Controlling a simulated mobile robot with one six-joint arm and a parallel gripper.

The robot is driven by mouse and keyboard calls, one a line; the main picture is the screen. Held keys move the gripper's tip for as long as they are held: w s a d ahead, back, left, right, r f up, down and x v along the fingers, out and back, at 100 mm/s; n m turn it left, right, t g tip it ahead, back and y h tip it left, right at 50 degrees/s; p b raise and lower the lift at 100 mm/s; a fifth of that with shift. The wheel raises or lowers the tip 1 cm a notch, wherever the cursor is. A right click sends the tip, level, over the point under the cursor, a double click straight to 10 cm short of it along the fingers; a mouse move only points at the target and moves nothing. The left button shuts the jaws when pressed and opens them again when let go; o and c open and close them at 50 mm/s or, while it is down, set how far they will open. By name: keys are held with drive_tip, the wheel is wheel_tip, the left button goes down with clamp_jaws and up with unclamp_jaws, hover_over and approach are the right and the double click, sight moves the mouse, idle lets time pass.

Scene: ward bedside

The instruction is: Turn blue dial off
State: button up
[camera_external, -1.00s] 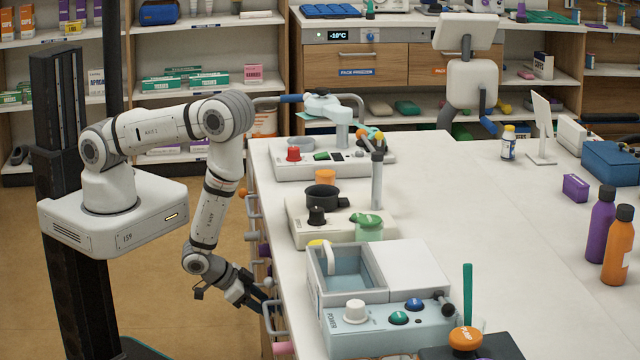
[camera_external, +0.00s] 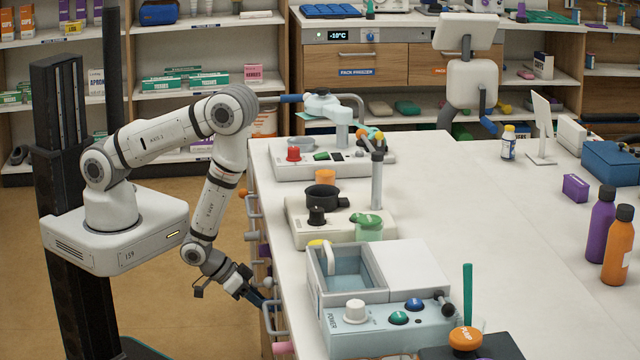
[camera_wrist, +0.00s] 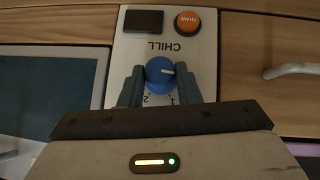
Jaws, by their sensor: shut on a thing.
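The blue dial (camera_wrist: 160,72) sits on a pale panel (camera_wrist: 192,55) marked CHILL in the wrist view, where the lettering appears upside down. Its white pointer mark points right in that picture; the numbers 1 and 2 show below it, partly covered. My gripper (camera_wrist: 160,78) has one finger on each side of the dial and is shut on it. In the external view my gripper (camera_external: 263,300) is low at the counter's left front, by the cabinet handles; the dial cannot be made out there.
An orange THAW button (camera_wrist: 188,22) and a dark display (camera_wrist: 143,21) are beside the dial. A dark glass door (camera_wrist: 45,90) and a drawer handle (camera_wrist: 293,70) flank the panel. The counter edge (camera_external: 268,215) and its handles (camera_external: 252,236) are close to my arm.

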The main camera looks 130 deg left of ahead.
drive_tip(key=shift+t+h+b, duration=0.4)
drive_tip(key=shift+b, duration=0.15)
drive_tip(key=o, duration=1)
drive_tip(key=shift+s+r, duration=0.1)
drive_tip(key=shift+r, duration=0.05)
